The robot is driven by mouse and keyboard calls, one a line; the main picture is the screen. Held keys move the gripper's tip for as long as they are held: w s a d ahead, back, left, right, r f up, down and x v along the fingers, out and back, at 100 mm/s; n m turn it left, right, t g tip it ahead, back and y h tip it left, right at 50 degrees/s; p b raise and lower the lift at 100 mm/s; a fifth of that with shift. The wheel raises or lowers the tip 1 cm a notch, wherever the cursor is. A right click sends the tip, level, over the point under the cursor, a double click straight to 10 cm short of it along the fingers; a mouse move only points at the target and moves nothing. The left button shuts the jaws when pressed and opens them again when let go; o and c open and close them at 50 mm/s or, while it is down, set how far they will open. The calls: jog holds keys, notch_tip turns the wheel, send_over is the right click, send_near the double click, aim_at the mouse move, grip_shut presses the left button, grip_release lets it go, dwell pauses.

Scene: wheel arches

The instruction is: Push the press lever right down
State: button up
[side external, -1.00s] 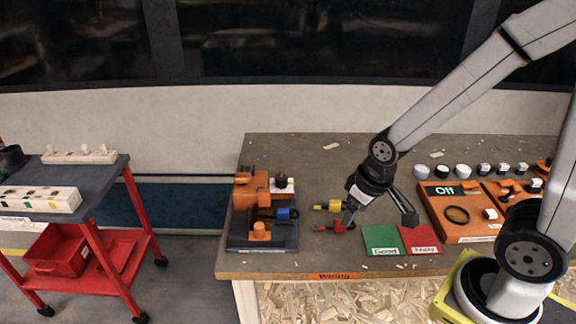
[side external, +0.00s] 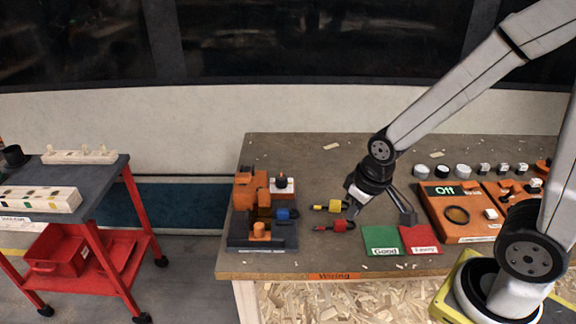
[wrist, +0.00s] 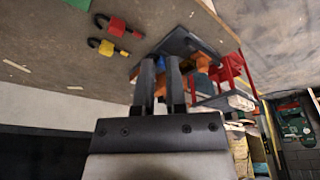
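The orange press (side external: 244,194) stands on a dark base at the left end of the workbench. Its lever cannot be told apart clearly from the other orange parts. A blue plug (side external: 284,214) shows at its right side. My gripper (side external: 354,207) is right of the press, apart from it, above the bench near a yellow plug (side external: 334,206) and a red plug (side external: 340,226). In the wrist view my gripper's two fingers (wrist: 160,80) stand apart with nothing held between them. Beyond them, the press's dark base (wrist: 178,42) and orange parts are partly hidden by the fingers.
A green card (side external: 381,239) and a red card (side external: 420,238) lie at the bench front. An orange test panel (side external: 458,230) is to the right. A red trolley (side external: 127,205) stands left of the bench. Bare bench (side external: 330,170) lies behind the plugs.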

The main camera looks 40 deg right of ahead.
jog(key=shift+w+r, duration=0.1)
jog(key=shift+w, duration=0.2)
grip_shut()
jog(key=m, duration=0.3)
send_near(243, 175)
jog(key=shift+s+a+h, duration=0.1)
jog(key=shift+a+h, duration=0.3)
jog(key=shift+x, duration=3.6)
